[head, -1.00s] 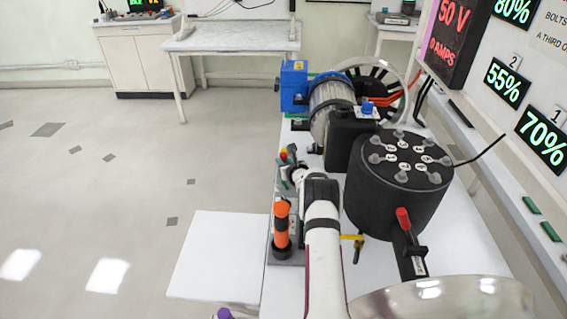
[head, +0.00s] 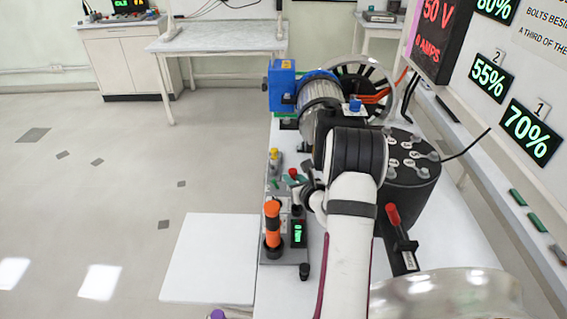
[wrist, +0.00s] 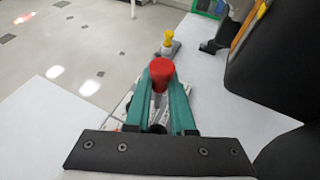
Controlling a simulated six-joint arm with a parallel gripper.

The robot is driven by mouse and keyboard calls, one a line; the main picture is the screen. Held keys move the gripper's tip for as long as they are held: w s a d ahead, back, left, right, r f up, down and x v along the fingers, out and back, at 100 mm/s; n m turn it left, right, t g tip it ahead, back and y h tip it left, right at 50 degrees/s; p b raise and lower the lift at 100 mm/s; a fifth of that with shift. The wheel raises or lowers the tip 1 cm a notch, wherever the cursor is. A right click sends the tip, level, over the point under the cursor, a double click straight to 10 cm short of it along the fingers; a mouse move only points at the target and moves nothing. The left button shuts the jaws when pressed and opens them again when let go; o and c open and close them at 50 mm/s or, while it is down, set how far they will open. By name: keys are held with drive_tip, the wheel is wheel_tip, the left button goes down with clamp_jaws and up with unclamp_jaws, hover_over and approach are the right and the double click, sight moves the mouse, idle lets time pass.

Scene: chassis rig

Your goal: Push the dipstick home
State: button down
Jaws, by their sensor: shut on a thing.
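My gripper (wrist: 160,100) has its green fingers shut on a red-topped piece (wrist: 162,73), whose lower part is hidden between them. The red top also shows in the head view (head: 292,173), just left of my wrist. I cannot tell from its shape whether this is the dipstick. A yellow-topped knob (head: 274,153) stands on a grey base beyond my gripper, and it also shows ahead of the fingers in the wrist view (wrist: 169,38). My arm covers part of the bench and the black drum (head: 412,190).
An orange-and-black upright handle (head: 272,225) and a green-lit display (head: 298,232) stand on a grey plate near my gripper. A red-tipped lever (head: 392,215) rises at the right. A motor with a blue box (head: 282,85) stands behind. The white panel (head: 210,260) at left is bare.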

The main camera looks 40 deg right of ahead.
drive_tip(key=w+r+n+y, duration=0.1)
drive_tip(key=w+r+y, duration=0.1)
drive_tip(key=r, duration=0.5)
drive_tip(key=w+r+n+y, duration=0.1)
drive_tip(key=w+r+n, duration=0.15)
drive_tip(key=r, duration=0.45)
drive_tip(key=s+d+r+m+h, duration=0.1)
drive_tip(key=s+d+r, duration=0.3)
drive_tip(key=r, duration=0.4)
drive_tip(key=s+d+r+m+h, duration=0.1)
drive_tip(key=s+d+r+m, duration=0.1)
drive_tip(key=d+r, duration=0.3)
wheel_tip(320, 180, up, 4)
drive_tip(key=shift+s+d+r+h, duration=0.2)
drive_tip(key=shift+s+d+h, duration=0.1)
drive_tip(key=shift+s, duration=0.6)
drive_tip(key=shift+f, duration=2.3)
drive_tip(key=shift+f, duration=1.45)
drive_tip(key=c, duration=0.7)
unclamp_jaws()
